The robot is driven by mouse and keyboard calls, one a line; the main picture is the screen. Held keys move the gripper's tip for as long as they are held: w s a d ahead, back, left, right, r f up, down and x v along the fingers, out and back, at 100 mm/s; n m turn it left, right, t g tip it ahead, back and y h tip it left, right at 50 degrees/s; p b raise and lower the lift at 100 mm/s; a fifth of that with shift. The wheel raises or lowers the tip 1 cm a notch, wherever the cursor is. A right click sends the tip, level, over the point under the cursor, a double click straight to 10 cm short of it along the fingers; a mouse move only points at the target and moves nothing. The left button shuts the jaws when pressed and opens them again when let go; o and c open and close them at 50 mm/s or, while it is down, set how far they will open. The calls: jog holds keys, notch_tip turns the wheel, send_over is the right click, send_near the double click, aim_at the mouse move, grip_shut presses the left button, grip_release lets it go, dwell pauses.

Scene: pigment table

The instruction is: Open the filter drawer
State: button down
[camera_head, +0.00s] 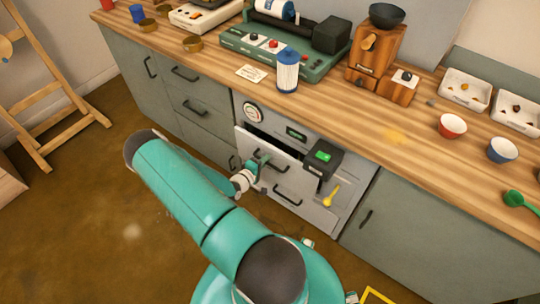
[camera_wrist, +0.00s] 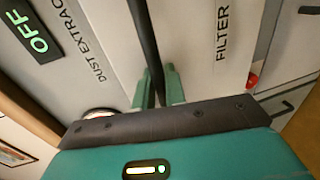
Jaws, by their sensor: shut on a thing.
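The filter drawer (camera_head: 293,165) is in the grey dust extractor unit under the worktop. A dark gap shows along its top edge, so its front seems to stand slightly out. In the wrist view its pale front (camera_wrist: 195,50) carries the word FILTER and a black bar handle (camera_wrist: 147,45). My gripper (camera_head: 259,168) is at the handle.
Beside the drawer is a black box with a green display (camera_head: 322,158), with a yellow key-like item (camera_head: 330,195) below it. A lower handle (camera_head: 288,196) is beneath. The worktop (camera_head: 350,120) overhangs above. The brown floor (camera_head: 110,210) at left is open; a wooden easel (camera_head: 50,100) stands beyond.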

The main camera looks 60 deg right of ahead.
jog(key=f+v, duration=0.2)
jog(key=v, duration=0.8)
jog(key=a+f+v, duration=0.1)
jog(key=f+v, duration=0.1)
jog(key=v, duration=0.8)
jog(key=shift+w+a, duration=0.1)
jog(key=shift+a, duration=0.05)
jog(key=c, duration=1.8)
grip_release()
jog(key=v, duration=1.3)
jog(key=shift+w+a, duration=0.1)
jog(key=shift+a, duration=0.3)
